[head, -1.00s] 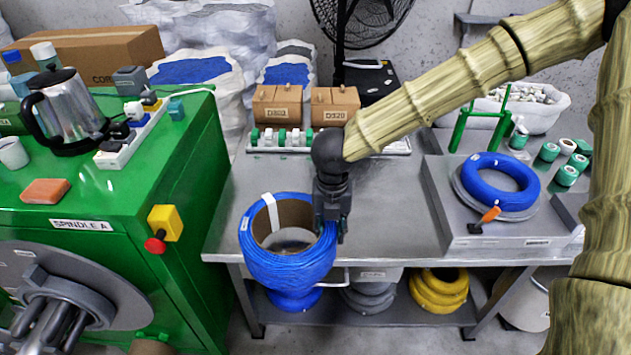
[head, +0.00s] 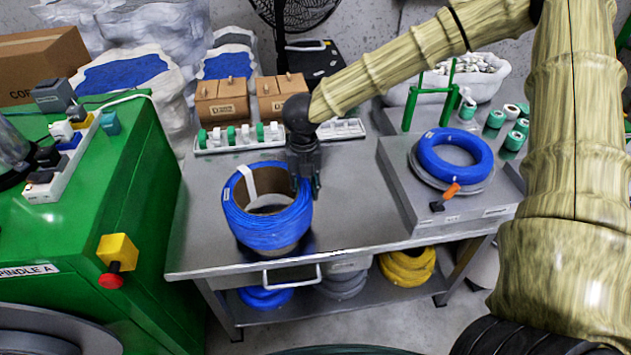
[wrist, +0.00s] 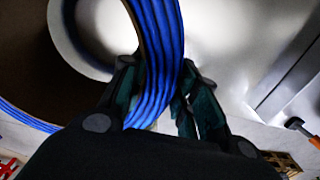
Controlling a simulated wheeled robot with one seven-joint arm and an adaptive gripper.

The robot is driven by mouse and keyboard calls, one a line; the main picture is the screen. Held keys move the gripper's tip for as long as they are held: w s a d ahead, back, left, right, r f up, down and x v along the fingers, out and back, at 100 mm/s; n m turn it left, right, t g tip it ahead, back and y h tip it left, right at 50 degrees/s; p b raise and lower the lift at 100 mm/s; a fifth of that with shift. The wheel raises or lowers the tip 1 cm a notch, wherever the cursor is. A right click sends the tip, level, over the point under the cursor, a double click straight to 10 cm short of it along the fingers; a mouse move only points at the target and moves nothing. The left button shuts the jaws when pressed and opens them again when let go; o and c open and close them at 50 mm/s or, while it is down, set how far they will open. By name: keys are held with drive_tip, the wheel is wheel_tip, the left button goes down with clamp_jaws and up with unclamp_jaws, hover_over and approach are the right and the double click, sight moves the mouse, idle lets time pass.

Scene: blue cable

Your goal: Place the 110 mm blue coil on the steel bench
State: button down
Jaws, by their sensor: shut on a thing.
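A tall blue coil (head: 268,230) with a brown core and a white tie is upright over the left part of the steel bench (head: 345,205). My gripper (head: 306,188) is shut on the right side of its wall. The wrist view shows the blue strands (wrist: 158,60) between my two fingers (wrist: 155,105). I cannot tell whether the coil's underside touches the bench top.
Brown boxes (head: 222,100) and a rack of green and white spools (head: 235,138) stand behind. A second blue coil (head: 455,165) lies on a grey platform (head: 460,208) at right. The green machine (head: 120,190) is at left. Bare bench lies between coil and platform.

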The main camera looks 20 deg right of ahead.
drive_tip(key=shift+w+d+f+p, duration=0.25)
drive_tip(key=shift+w+d+f, duration=0.4)
drive_tip(key=shift+d, duration=0.2)
drive_tip(key=shift+w+d+f+p, duration=0.2)
drive_tip(key=shift+w+d+f, duration=0.4)
drive_tip(key=shift+d+f, duration=0.15)
drive_tip(key=shift+w+d+f+p, duration=0.25)
drive_tip(key=shift+w+d+f, duration=0.35)
drive_tip(key=shift+d, duration=0.3)
drive_tip(key=c, duration=1.1)
unclamp_jaws()
wheel_tip(320, 180, up, 12)
drive_tip(key=shift+b, duration=0.35)
